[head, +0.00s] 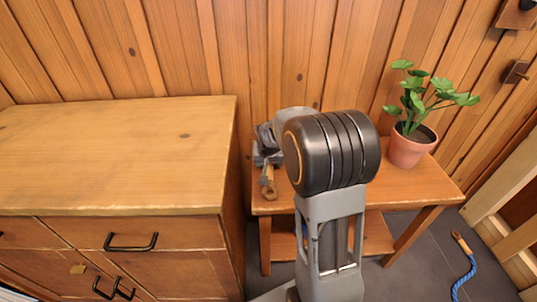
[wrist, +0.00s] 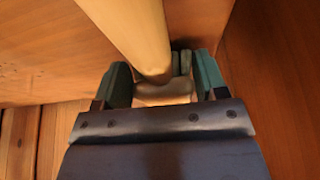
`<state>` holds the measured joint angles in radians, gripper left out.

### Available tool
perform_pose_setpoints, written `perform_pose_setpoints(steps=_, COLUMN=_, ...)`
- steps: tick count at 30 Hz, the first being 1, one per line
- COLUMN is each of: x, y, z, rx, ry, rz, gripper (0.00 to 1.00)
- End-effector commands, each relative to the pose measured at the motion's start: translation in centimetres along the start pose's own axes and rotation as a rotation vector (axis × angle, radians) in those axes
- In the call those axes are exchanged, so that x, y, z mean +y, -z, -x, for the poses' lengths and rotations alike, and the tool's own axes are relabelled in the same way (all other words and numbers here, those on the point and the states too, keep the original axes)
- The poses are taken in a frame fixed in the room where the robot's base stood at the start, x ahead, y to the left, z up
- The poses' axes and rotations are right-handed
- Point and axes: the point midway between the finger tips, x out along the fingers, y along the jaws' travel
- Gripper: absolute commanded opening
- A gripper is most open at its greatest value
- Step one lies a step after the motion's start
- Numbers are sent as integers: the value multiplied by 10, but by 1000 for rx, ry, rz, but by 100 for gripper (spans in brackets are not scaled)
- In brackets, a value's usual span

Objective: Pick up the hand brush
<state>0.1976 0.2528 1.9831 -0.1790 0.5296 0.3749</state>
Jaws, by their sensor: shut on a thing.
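The hand brush (head: 268,184) shows in the head view as a short wooden handle end at the left end of the small wooden side table (head: 300,199). My gripper (head: 266,155) is at it, partly hidden behind my dark arm joint. In the wrist view, a pale, rounded wooden handle (wrist: 135,32) runs from the top down between the two green fingers. My gripper (wrist: 163,80) is shut on this handle. The bristles cannot be made out in either view. I cannot tell whether the brush touches the tabletop.
A potted plant (head: 408,148) stands on the right part of the side table. A wooden cabinet (head: 120,150) with black handles stands close on the left. A plank wall is behind. A blue rope with a wooden handle (head: 464,268) lies on the floor at right.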

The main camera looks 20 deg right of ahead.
Motion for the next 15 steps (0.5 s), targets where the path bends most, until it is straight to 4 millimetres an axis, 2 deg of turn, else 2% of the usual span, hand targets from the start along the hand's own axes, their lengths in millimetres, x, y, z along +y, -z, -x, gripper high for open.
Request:
perform_pose_setpoints(steps=10, x=0, y=1, z=2, rx=1, ry=0, rz=0, gripper=38)
perform_pose_setpoints(steps=15, x=0, y=6, z=13, rx=2, ry=0, rz=0, gripper=38)
